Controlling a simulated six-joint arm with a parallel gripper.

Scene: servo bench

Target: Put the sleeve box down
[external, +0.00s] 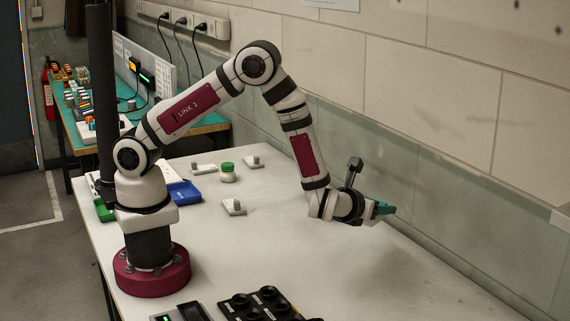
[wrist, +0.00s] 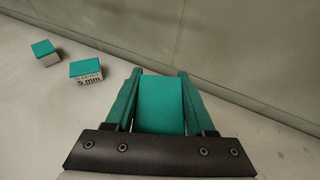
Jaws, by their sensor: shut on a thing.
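The sleeve box (wrist: 160,108) is teal on the face turned to the wrist camera. It sits between the two teal fingers of my gripper (wrist: 160,82), which is shut on it. In the external view my gripper (external: 384,208) is held out to the right, near the wall side of the white table; the box cannot be told apart from the fingers there. Two other boxes with teal tops and pale sides lie to the left in the wrist view: one (wrist: 86,73) is marked 5 mm, the other (wrist: 42,53) is farther left.
The wall (external: 450,190) runs along the table's far edge. A black tray (external: 228,314) with round parts is in front. The table (external: 340,270) is clear right of it.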

